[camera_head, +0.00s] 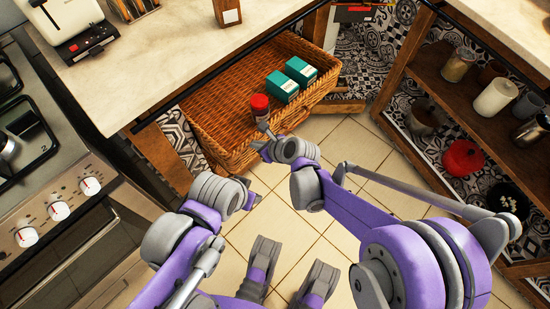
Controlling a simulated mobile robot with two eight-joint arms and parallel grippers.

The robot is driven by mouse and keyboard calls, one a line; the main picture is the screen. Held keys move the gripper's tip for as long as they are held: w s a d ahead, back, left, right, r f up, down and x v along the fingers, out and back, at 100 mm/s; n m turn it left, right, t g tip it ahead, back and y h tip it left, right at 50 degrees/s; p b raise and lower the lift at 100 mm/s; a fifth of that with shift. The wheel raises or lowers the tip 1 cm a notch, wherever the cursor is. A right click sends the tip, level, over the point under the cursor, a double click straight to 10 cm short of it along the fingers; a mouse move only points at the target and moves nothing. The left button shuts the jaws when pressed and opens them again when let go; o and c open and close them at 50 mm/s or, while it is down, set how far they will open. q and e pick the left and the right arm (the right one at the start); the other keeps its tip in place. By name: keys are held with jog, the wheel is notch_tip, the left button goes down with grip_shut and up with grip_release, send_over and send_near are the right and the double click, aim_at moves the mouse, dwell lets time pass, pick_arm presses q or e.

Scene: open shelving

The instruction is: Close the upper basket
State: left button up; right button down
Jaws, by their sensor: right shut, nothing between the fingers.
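The upper basket (215,108) is brown wicker and stands pulled out from under the counter. It holds two teal boxes (282,86) and a jar with a red lid (260,105). My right gripper (263,138) is shut and empty at the basket's front side, near the jar; I cannot tell whether it touches the rim. My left gripper (251,197) is lower, in front of the basket and seemingly apart from it. Its fingers are small and partly hidden, so their opening is unclear.
A pale countertop (170,55) overhangs the basket's back. A stove (60,190) with knobs stands at the left. Open wooden shelving (440,85) with jars and a red pot (462,158) stands at the right. Tiled floor (345,145) lies free between them.

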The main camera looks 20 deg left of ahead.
pick_arm(q)
jog(key=shift+w+p+v, duration=0.25)
jog(key=shift+p+v, duration=0.7)
jog(key=shift+v, duration=0.3)
pick_arm(e)
jog(key=w+a, duration=0.3)
jog(key=a, duration=0.5)
jog(key=w+a, duration=0.3)
jog(key=a, duration=0.5)
jog(key=shift+a, duration=0.35)
pick_arm(q)
jog(key=shift+r, duration=0.1)
pick_arm(e)
jog(key=shift+r, duration=0.1)
